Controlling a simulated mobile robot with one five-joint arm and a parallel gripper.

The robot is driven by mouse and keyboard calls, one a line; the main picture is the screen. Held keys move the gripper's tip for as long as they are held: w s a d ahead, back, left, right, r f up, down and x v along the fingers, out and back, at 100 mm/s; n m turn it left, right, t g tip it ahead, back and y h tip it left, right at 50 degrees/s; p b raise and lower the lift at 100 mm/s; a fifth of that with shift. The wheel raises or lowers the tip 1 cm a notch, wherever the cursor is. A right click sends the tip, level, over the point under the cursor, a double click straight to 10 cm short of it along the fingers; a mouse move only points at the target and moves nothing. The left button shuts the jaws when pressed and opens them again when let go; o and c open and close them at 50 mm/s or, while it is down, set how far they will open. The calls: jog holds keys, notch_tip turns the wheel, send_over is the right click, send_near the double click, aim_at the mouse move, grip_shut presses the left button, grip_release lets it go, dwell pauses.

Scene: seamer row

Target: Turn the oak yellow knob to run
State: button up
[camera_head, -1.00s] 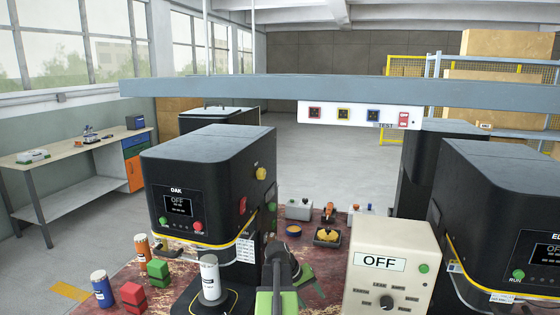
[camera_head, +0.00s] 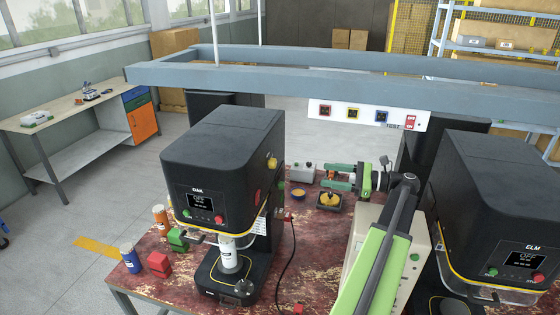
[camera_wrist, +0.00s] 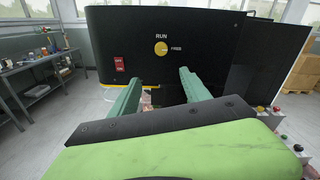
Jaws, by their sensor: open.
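The oak machine (camera_head: 222,165) is a black box unit on the red worn table; its display reads OFF. Its yellow knob (camera_head: 271,161) is on its right side face. In the wrist view the yellow knob (camera_wrist: 161,47) lies under the word RUN, with a smaller label to its right; I cannot tell for sure where its mark points. My gripper (camera_head: 326,176) is open and empty, its green fingers pointing left towards that face. In the wrist view the fingertips (camera_wrist: 160,78) are apart from the knob, which shows above and between them.
A red switch (camera_wrist: 119,63) sits left of the knob. A beige control box (camera_head: 366,232) stands under my arm, and the ELM machine (camera_head: 500,200) is at the right. A grey overhead beam (camera_head: 290,82) crosses above. A black cable (camera_head: 291,255) runs along the table.

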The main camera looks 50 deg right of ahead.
aim_at(273, 163)
jog(key=x, duration=1.7)
jog(key=shift+w+r, duration=0.25)
jog(key=shift+r, duration=0.1)
jog(key=shift+d, duration=0.1)
jog(key=shift+c, duration=0.4)
grip_shut()
